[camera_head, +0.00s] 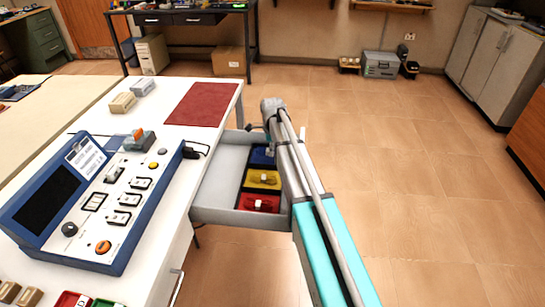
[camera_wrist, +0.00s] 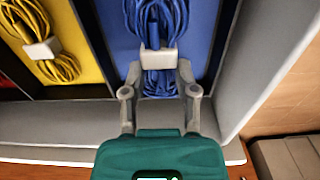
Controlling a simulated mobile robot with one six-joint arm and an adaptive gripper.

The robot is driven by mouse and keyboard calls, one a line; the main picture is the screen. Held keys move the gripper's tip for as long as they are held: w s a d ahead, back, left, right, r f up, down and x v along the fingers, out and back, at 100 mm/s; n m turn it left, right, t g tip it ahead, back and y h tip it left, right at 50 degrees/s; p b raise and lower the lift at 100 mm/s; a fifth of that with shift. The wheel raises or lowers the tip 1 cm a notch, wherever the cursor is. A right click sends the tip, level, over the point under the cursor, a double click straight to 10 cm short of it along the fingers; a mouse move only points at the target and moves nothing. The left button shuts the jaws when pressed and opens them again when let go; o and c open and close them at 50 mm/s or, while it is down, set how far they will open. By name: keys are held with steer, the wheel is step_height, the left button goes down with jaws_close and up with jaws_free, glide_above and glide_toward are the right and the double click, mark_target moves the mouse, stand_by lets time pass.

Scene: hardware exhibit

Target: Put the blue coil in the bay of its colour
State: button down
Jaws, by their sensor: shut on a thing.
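In the wrist view my gripper (camera_wrist: 158,78) is shut on the white band of the blue coil (camera_wrist: 160,20). The coil is over the blue bay (camera_wrist: 201,38), with blue floor on both sides of it. I cannot tell whether it touches the floor. In the head view the blue bay (camera_head: 263,156) shows at the far end of the open drawer (camera_head: 212,182), partly behind my arm. My gripper and the blue coil are hidden there.
A yellow bay (camera_wrist: 85,42) with a yellow coil (camera_wrist: 42,46) lies beside the blue one. A red bay (camera_head: 258,204) is nearest in the head view. A blue test panel (camera_head: 100,200) stands on the white table left of the drawer. The floor at right is clear.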

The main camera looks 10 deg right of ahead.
steer(key=shift+f+b, duration=0.85)
steer(key=shift+f, duration=0.35)
steer(key=shift+f, duration=0.2)
steer(key=shift+c, duration=1.9)
jaws_free()
steer(key=shift+r, duration=0.2)
step_height(320, 180, up, 12)
steer(key=p, duration=1.2)
steer(key=shift+s, duration=0.15)
steer(key=s+n, duration=2.1)
steer(key=s, duration=0.8)
steer(key=shift+n, duration=0.3)
